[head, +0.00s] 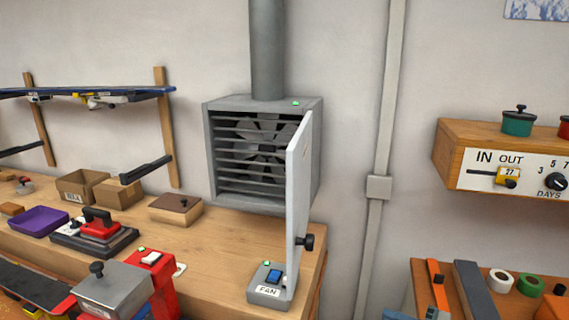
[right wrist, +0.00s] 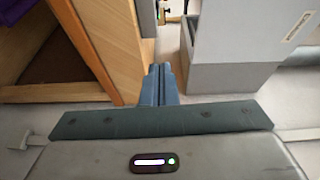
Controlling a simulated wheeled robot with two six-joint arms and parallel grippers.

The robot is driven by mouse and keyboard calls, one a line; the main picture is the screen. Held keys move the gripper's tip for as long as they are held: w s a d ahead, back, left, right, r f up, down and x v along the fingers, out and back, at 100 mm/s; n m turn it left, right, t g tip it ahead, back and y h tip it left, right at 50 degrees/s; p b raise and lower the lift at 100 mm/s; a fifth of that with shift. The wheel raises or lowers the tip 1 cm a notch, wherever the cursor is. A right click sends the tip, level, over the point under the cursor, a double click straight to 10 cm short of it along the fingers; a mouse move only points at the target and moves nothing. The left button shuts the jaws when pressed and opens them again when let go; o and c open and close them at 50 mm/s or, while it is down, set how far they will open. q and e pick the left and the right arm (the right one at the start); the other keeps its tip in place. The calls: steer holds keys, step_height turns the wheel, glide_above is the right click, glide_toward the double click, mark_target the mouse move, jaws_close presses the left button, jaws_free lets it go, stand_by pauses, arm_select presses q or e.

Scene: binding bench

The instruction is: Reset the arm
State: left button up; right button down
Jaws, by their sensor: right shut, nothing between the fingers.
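My right gripper (right wrist: 160,72) shows in the right wrist view, its two blue-grey fingers pressed together with nothing between them. It points over the floor, between a wooden open-fronted unit on the left and a pale grey box on the right. It appears apart from both. In the head view I cannot make out the right gripper clearly. My left gripper is not seen in either view.
The wooden unit (right wrist: 109,40) and grey box (right wrist: 225,78) flank the fingers closely. In the head view, a grey fan cabinet (head: 212,150) has its door (head: 296,200) swung open towards me. The workbench (head: 215,235) holds boxes and tools.

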steer(key=s+a+f+n+g+h, duration=0.2)
steer(key=s+a+f+n+h, duration=0.1)
steer(key=s+f, duration=0.4)
steer(key=s+a+f+n+g+h, duration=0.3)
steer(key=s+f+n+h, duration=0.1)
steer(key=s+f, duration=0.35)
steer(key=s+d+f+g+h, duration=0.1)
steer(key=s+d+h, duration=0.3)
steer(key=s, duration=0.3)
steer(key=s+d+g+h, duration=0.1)
steer(key=s+d+h, duration=0.3)
steer(key=s, duration=0.3)
steer(key=d+f+g, duration=0.1)
steer(key=d+f, duration=0.2)
steer(key=f, duration=2.8)
steer(key=s+d+f+g, duration=0.1)
steer(key=s+f, duration=1.7)
steer(key=shift+f, duration=0.2)
